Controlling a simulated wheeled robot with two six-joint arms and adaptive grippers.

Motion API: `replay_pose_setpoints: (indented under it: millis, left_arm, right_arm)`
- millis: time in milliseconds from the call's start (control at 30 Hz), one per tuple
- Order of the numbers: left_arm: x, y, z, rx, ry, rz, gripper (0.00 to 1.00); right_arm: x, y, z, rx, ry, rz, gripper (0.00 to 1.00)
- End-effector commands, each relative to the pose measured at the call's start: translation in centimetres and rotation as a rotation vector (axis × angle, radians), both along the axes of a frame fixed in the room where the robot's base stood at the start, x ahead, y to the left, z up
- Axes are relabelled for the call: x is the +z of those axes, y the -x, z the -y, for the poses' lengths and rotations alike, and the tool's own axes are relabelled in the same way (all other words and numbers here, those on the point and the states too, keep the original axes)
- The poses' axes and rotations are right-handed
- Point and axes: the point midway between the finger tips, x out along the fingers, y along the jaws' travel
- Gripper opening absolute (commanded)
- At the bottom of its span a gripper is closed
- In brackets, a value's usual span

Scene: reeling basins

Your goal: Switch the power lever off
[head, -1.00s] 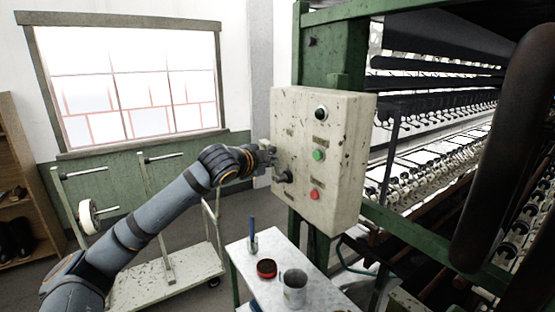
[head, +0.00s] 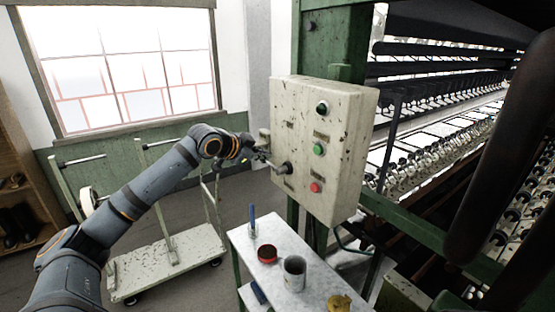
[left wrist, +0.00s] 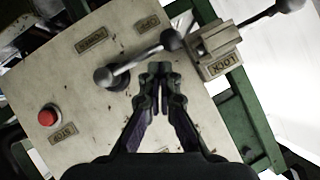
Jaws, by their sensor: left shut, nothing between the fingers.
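The cream control box (head: 330,150) hangs on a green post, with a green button (head: 319,149) and a red button (head: 316,188) on its face. The power lever (head: 287,168) sits low on the left of that face. In the left wrist view, the lever (left wrist: 138,63) has a round hub and a rod ending in a dark ball knob. My left gripper (head: 264,157) is at the box's left edge beside the lever. In the left wrist view my left gripper (left wrist: 160,68) is shut and empty, its tips close to the rod; contact is unclear. My right gripper is not in view.
A small side bracket (left wrist: 214,48) with its own rod and ball stands beside the face. Below the box is a white table (head: 262,233) with a cup (head: 294,272) and a red-rimmed dish (head: 266,254). A cart (head: 170,265) stands left; the reeling machine (head: 450,150) is right.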

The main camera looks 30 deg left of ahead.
Motion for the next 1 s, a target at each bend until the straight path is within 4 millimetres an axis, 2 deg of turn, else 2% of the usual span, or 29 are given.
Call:
replay_pose_setpoints:
  millis: [400, 1000]
  left_arm:
    - [-0.88, -0.17, -0.46, 0.001, -0.002, 0.0, 0.0]
    - [-0.81, -0.2, -0.48, 0.0, -0.002, 0.001, 0.0]
  right_arm:
    - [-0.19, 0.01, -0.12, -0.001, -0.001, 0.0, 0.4]
    - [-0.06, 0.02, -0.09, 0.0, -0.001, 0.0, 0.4]
